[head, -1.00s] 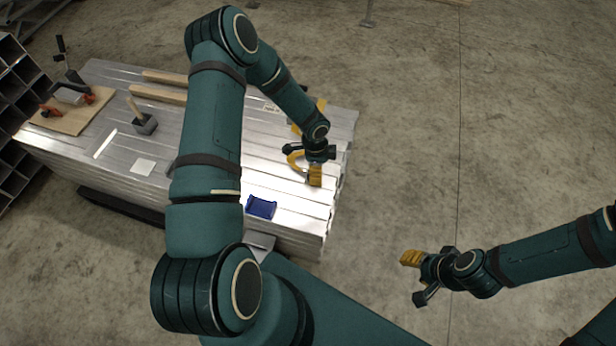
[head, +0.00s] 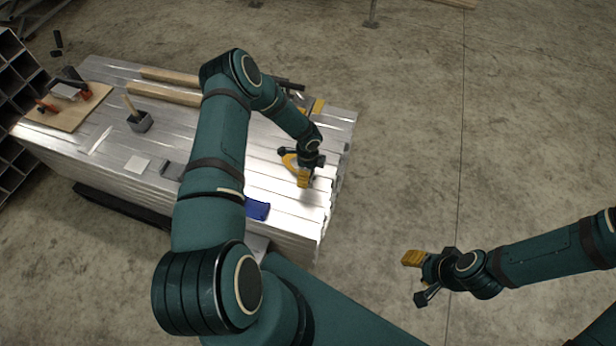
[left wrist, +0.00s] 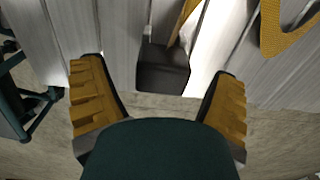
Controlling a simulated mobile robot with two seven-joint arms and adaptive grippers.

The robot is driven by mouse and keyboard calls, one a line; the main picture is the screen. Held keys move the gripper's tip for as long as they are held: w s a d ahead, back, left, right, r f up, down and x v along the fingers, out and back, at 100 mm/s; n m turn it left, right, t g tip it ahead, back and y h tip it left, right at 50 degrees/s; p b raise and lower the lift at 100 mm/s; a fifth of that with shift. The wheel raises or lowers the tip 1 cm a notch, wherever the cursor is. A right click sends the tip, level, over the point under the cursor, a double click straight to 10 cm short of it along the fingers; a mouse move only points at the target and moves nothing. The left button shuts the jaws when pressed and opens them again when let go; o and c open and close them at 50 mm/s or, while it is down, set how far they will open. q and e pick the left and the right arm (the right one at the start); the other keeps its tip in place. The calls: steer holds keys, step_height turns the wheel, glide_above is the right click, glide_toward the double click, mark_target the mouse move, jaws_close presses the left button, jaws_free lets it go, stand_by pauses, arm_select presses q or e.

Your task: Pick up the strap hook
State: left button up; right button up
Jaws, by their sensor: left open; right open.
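A yellow strap (head: 287,160) lies on the aluminium stack beside my left gripper (head: 303,177). In the left wrist view, a dark, blocky end piece (left wrist: 163,72), which looks like the strap hook, has a strip of yellow strap (left wrist: 184,22) running up from it. It lies near the edge of the stack, between the two spread yellow fingers of my left gripper (left wrist: 157,80), with gaps on both sides. The left gripper is open and empty. Its palm hides what is below. My right gripper (head: 412,275) is open and empty over the bare floor.
The aluminium stack (head: 95,150) also bears a blue object (head: 257,209), a mallet (head: 139,120), wooden bars (head: 165,92) and a board with clamps (head: 62,110). A yellow strap loop (left wrist: 285,40) lies at the upper right in the wrist view. The floor (head: 430,150) on the right is clear.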

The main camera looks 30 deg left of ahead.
arm_select(q)
step_height(320, 180, down, 3)
steer(key=shift+a+f+b, duration=0.1)
steer(key=shift+f+b, duration=0.1)
steer(key=shift+b, duration=0.1)
steer(key=shift+w, duration=0.1)
steer(key=c, duration=1.4)
steer(key=shift+r, duration=0.1)
